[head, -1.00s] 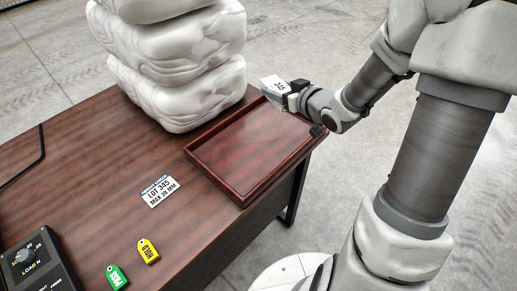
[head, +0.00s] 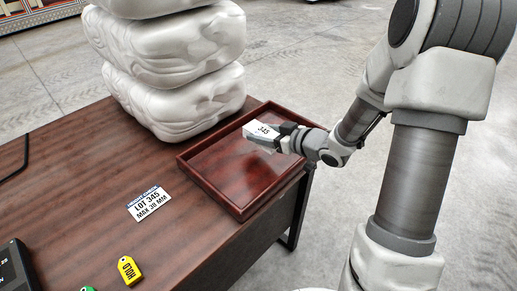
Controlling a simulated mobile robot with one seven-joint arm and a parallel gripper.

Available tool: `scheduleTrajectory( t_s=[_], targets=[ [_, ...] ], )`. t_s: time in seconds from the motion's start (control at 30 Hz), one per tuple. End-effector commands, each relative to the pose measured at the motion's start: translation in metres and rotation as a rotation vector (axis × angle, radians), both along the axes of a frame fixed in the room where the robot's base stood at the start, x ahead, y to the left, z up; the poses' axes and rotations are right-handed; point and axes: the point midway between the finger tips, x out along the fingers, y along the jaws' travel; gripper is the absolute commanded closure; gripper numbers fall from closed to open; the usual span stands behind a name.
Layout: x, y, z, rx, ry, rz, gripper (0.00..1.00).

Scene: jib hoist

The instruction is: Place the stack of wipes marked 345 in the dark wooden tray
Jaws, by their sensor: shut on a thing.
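The stack of wipes (head: 262,130) is a small white block with 345 printed on its top. My gripper (head: 278,137) is shut on it from the right. The stack is over the far right part of the dark wooden tray (head: 213,189), which is reddish, shallow and rimmed. The tray's visible floor is empty. I cannot tell exactly how high the stack is above the floor of the tray. My fingers are partly hidden by the stack.
A pile of large white wrapped bundles (head: 180,95) stands just behind and left of the tray. A LOT 345, MAX 38 MM card (head: 149,203) lies left of the tray. A yellow HOLD tag (head: 129,270) and a dark control box (head: 14,270) are at the front left.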

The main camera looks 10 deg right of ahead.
Motion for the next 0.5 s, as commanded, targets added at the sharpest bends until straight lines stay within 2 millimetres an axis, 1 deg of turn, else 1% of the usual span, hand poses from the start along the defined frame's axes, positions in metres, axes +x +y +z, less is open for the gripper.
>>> scheduleTrajectory(
  t_s=[0.03,0.17,0.27,0.5],
  targets=[
    [0.007,0.005,-0.007,0.001,-0.001,0.004,1.0],
    [0.017,0.009,-0.012,0.0,-0.001,0.001,1.0],
    [0.019,0.01,-0.017,0.0,0.0,0.001,1.0],
    [0.019,0.009,-0.051,0.001,0.001,0.0,1.0]
  ],
)
